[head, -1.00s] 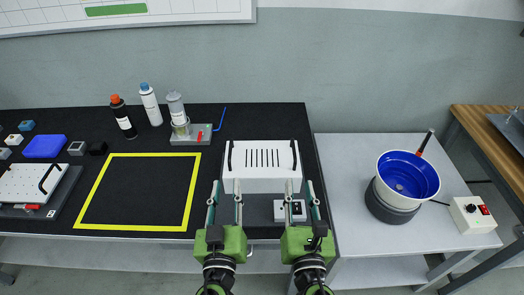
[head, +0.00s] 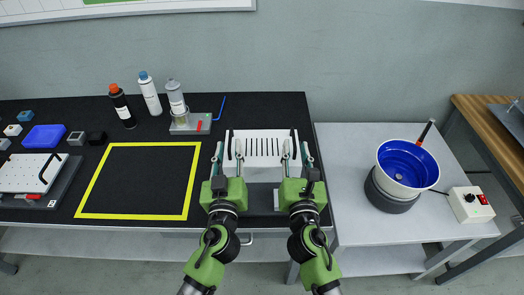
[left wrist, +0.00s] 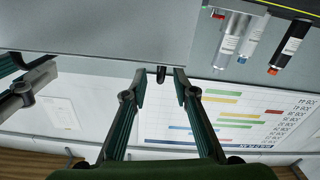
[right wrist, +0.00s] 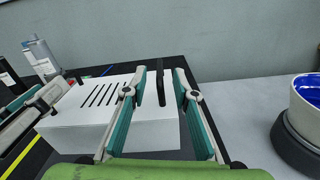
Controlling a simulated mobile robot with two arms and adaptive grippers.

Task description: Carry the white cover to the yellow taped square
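The white cover (head: 262,146) is a box with slots in its top and a black handle on each side. It sits at the right end of the black table in the head view. It also shows in the right wrist view (right wrist: 125,135). My left gripper (head: 229,150) is open at the left handle, whose end shows between its fingers in the left wrist view. My right gripper (head: 296,151) is open, with the right handle (right wrist: 160,82) between its fingers. Contact is not visible. The yellow taped square (head: 130,216) is on the table to the left, empty inside.
Behind the square and cover stand an orange-capped bottle (head: 122,107), a blue-capped bottle (head: 150,93) and a grey fixture (head: 190,124). A perforated white plate (head: 28,173) lies at far left. A blue bowl (head: 407,165) stands on the right table.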

